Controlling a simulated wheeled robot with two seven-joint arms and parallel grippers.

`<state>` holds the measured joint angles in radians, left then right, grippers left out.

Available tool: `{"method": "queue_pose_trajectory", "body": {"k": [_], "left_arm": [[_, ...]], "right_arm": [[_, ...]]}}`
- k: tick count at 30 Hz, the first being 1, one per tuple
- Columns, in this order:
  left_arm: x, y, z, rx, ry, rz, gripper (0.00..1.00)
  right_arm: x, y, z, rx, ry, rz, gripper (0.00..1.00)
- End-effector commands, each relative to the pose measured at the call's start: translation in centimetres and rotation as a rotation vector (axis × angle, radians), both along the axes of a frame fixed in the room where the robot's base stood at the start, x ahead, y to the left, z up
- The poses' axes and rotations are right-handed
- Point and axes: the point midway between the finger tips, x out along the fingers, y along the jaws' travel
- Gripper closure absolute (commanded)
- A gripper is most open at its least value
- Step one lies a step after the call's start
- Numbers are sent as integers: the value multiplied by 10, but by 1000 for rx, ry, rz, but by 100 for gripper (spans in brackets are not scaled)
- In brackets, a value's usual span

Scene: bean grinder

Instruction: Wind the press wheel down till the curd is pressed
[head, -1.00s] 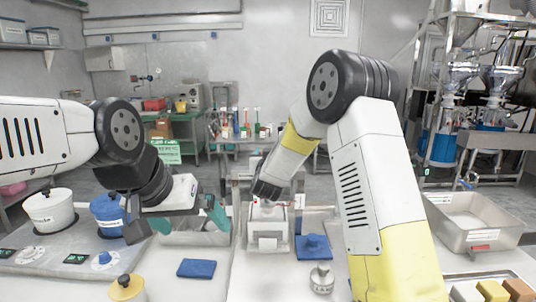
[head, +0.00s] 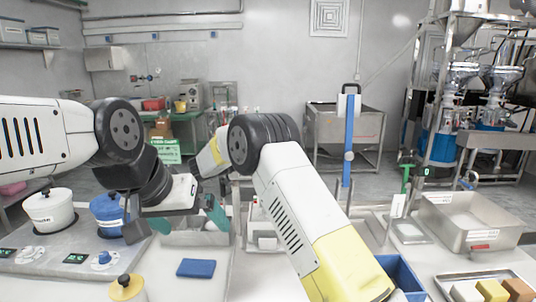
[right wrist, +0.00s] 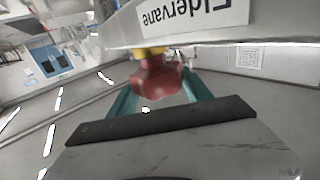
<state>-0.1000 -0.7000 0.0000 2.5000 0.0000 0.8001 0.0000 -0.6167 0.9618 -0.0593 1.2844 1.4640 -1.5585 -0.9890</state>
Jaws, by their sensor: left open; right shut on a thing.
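A red lobed wheel (right wrist: 157,78) hangs under a metal beam (right wrist: 190,22) labelled "Eldervane" in the right wrist view. My right gripper (right wrist: 160,95) is shut on this wheel, with a teal finger on either side of it. In the head view my right arm hides the right gripper and the wheel. A pale block-like part (head: 266,241), perhaps part of the press, shows partly behind that arm. The curd cannot be made out. My left gripper (head: 187,222) is open above a steel tray, its teal fingers apart and nothing seen between them.
A white pot (head: 48,212) and a blue pot (head: 106,214) stand at the left. A blue bin (head: 402,275), a steel basin (head: 470,240) and a tray of blocks (head: 462,280) are at the right.

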Motion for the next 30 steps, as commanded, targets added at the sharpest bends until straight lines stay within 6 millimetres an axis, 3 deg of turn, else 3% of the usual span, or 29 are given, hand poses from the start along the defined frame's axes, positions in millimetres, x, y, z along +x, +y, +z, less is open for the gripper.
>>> {"method": "queue_pose_trajectory", "body": {"k": [12,28,29,30], "left_arm": [[0,0,0,0,0,0,0],[0,0,0,0,0,0,0],[0,0,0,0,0,0,0],[0,0,0,0,0,0,0]], "right_arm": [[1,-1,3,-2,-8,-173,82],[1,-3,5,-2,-11,-194,82],[1,-3,5,-3,-12,-194,38],[1,-3,5,-3,-12,-194,30]]}}
